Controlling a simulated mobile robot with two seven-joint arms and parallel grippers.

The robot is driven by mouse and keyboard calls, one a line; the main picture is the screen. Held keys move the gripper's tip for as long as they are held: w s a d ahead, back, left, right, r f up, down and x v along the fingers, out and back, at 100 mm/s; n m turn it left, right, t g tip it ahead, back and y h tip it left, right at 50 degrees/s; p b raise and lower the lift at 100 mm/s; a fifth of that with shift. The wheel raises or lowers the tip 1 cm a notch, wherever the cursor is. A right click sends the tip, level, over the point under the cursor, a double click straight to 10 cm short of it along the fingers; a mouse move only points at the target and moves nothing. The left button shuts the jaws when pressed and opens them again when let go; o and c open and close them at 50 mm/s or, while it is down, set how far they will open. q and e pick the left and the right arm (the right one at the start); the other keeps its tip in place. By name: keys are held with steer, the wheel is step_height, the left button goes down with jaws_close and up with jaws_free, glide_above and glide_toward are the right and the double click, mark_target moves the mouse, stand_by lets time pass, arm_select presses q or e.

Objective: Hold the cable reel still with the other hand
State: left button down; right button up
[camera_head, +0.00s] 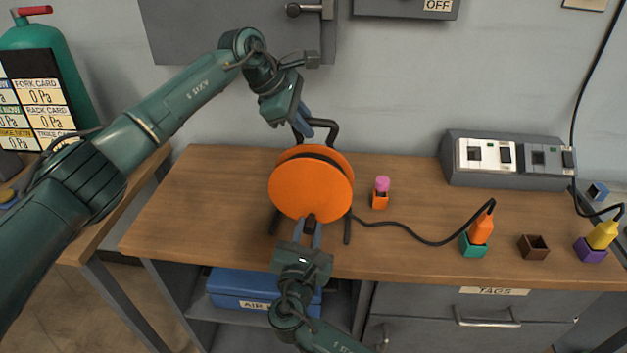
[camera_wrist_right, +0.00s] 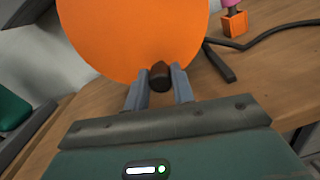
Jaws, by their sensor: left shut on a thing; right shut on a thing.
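The cable reel (camera_head: 308,188) is an orange disc-sided drum on a dark stand on the wooden bench; its orange face also fills the top of the right wrist view (camera_wrist_right: 135,35). My left gripper (camera_head: 300,128) is at the top of the reel, shut on the dark handle (camera_head: 330,130) of its stand. My right gripper (camera_head: 311,226) is in front of the reel's lower edge, shut on a small dark brown knob (camera_head: 310,218). The knob shows between the fingers in the right wrist view (camera_wrist_right: 160,75). A black cable (camera_head: 400,230) runs right from the reel to an orange plug (camera_head: 482,228).
The orange plug stands in a teal holder (camera_head: 473,246). A brown empty holder (camera_head: 533,247) and a yellow plug (camera_head: 602,235) in a purple holder (camera_head: 590,252) are to its right. A pink-topped piece (camera_head: 382,184) sits in an orange holder. A grey socket box (camera_head: 510,180) stands at the back right.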

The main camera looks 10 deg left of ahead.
steer(key=shift+a, duration=0.1)
steer(key=shift+w+a+r, duration=0.1)
steer(key=shift+a+r, duration=0.1)
steer(key=shift+a, duration=1)
steer(key=o, duration=0.9)
steer(key=shift+d+f, duration=0.1)
steer(key=shift+f, duration=0.05)
steer(key=shift+c, duration=0.2)
glide_toward(300, 176)
steer(key=w, duration=0.4)
steer(key=shift+w+d, duration=0.15)
steer(key=shift+w, duration=0.25)
